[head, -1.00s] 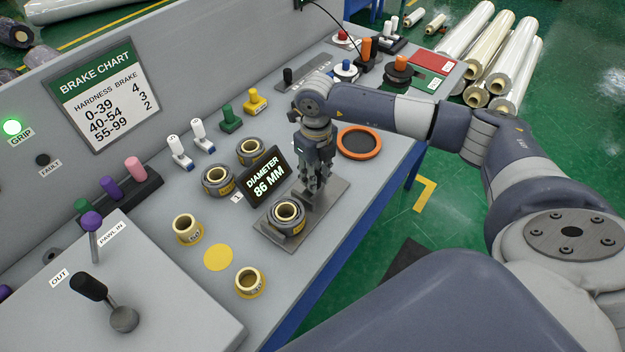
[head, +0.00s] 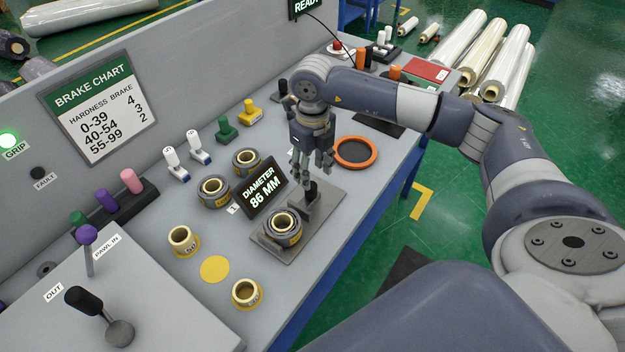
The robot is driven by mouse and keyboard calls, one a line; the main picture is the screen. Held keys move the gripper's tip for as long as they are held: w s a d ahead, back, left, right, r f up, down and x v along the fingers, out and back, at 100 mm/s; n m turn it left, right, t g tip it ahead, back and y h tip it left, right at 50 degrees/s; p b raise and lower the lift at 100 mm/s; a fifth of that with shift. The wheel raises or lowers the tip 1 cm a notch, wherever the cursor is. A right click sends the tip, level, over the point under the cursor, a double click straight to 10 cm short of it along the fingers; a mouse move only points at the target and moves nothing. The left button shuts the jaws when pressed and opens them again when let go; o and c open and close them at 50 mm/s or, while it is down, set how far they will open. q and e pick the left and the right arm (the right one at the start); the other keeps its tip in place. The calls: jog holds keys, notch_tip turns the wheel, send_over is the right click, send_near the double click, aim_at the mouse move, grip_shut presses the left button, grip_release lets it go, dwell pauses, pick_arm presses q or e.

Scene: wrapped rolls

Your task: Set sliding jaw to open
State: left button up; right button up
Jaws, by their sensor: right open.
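The measuring fixture is a grey metal plate (head: 328,197) on the bench. A wrapped roll with a pale core (head: 282,228) sits upright at its near end. A grey sliding jaw block with a black upright handle (head: 311,192) stands on the plate just beyond the roll; whether block and roll touch is unclear. My right gripper (head: 312,178) points down directly above the black handle, open, with its fingertips close to the handle's top. It appears empty. The display next to the plate (head: 264,188) reads "DIAMETER 86 MM". My left gripper is out of view.
Other rolls (head: 214,191) stand behind the display. Pale cores (head: 182,241) and a yellow disc (head: 214,269) lie near the front. An orange-rimmed dish (head: 355,152) is right of the gripper. The lever box (head: 150,315) fills the front left.

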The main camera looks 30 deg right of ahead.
aim_at(313, 183)
notch_tip(313, 183, up, 6)
jog(key=shift+r, duration=0.15)
jog(key=shift+s, duration=0.1)
dwell(0.5)
